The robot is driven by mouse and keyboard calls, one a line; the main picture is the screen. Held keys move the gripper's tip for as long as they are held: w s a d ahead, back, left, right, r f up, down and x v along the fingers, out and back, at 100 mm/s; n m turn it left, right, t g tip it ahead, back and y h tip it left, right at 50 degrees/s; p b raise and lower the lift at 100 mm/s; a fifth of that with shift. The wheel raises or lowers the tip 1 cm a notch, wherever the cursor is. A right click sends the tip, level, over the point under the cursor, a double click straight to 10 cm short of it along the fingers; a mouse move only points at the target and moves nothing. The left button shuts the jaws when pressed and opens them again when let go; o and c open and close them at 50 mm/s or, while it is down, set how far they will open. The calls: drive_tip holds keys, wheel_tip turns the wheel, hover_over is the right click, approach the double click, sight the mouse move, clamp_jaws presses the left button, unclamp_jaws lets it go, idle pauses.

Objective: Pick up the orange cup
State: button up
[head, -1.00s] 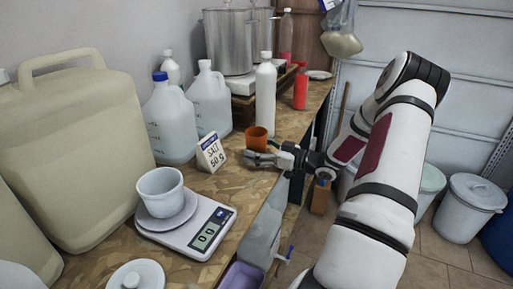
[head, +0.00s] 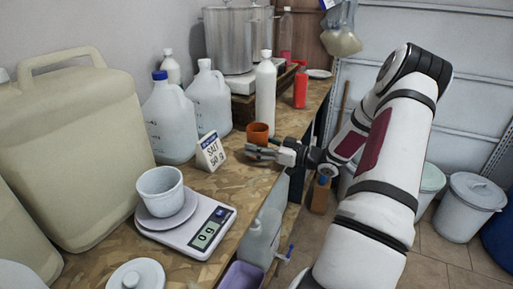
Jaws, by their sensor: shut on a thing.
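My gripper (head: 262,152) reaches in from the right, in front of the cup. Its grey fingers cover the cup's lower part and are shut on it. A dark patch like a shadow shows on the worktop under the fingers, and the cup seems slightly above the surface. The exact finger contact is hidden.
A salt label card (head: 210,151) stands left of the gripper. A white bottle (head: 265,97), a red bottle (head: 300,88) and jugs (head: 209,100) stand behind. A scale (head: 190,232) with a white cup (head: 160,193) is nearer. The worktop's edge is close on the right.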

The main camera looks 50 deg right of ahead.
sight(248, 127)
wheel_tip(248, 127, up, 6)
drive_tip(key=shift+f, duration=0.15)
drive_tip(key=p+v, duration=0.1)
drive_tip(key=v, duration=1.8)
drive_tip(key=shift+s, duration=0.25)
